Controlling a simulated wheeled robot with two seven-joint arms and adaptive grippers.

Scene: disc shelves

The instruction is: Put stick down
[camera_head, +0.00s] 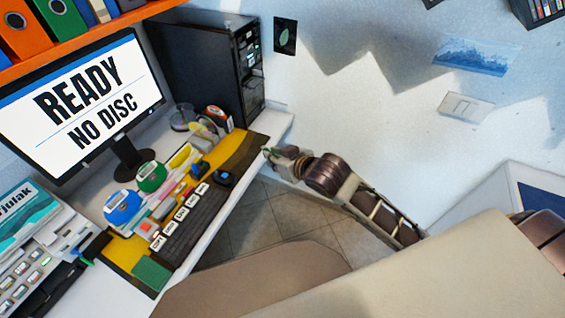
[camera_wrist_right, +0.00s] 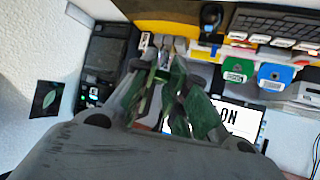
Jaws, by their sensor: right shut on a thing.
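My left gripper is not in view.
The desk (camera_head: 275,124) carries a black computer tower (camera_head: 215,75), a keyboard (camera_head: 196,222), a yellow mat (camera_head: 118,252), a blue disc holder (camera_head: 122,208) and a green one (camera_head: 150,177). The monitor (camera_head: 82,98) reads READY NO DISC. Tiled floor (camera_head: 270,217) lies beside the desk.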

